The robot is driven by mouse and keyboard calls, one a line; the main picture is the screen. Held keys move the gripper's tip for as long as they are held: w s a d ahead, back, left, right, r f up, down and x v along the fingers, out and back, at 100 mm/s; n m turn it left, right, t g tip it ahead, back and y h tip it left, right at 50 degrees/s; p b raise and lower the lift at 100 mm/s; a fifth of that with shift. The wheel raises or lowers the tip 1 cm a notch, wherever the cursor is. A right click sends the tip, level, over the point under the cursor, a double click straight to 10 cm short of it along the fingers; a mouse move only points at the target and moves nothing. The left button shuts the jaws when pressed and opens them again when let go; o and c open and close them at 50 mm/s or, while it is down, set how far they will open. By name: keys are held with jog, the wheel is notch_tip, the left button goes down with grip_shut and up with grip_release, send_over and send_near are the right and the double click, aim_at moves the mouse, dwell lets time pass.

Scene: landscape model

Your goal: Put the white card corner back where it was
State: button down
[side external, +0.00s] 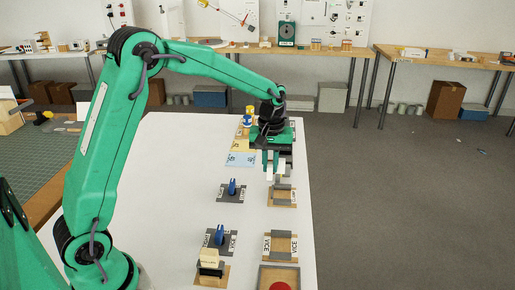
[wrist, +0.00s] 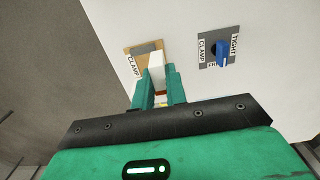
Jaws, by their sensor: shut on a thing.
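The white card corner (wrist: 156,66) is a small white block in the wrist view. My gripper (wrist: 160,82) is shut on it, with one green finger on each side. In the side view the white card corner (side external: 276,174) shows below the fingers of my gripper (side external: 271,160), at the far right part of the white table. It is just above or beside a tan plate labelled CLAMP (side external: 283,203). I cannot tell whether it touches the plate.
A blue knob (side external: 232,187) on a grey plate stands to the left, with another blue knob (side external: 220,236) nearer. A VICE plate (side external: 281,247) and a red button (side external: 279,287) lie nearer. A yellow piece (side external: 248,117) stands behind. The white table (side external: 165,170) is clear at left.

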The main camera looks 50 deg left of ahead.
jog(key=a+f, duration=0.2)
jog(key=a, duration=0.4)
jog(key=a+f, duration=0.2)
jog(key=a, duration=0.5)
jog(key=a+f, duration=0.3)
jog(key=a, duration=0.4)
jog(key=shift+w, duration=0.1)
jog(key=shift+f, duration=2.1)
jog(key=shift+f, duration=0.15)
jog(key=c, duration=1.4)
grip_release()
jog(key=shift+c, duration=0.2)
notch_tip(320, 180, up, 12)
jog(key=shift+r, duration=0.2)
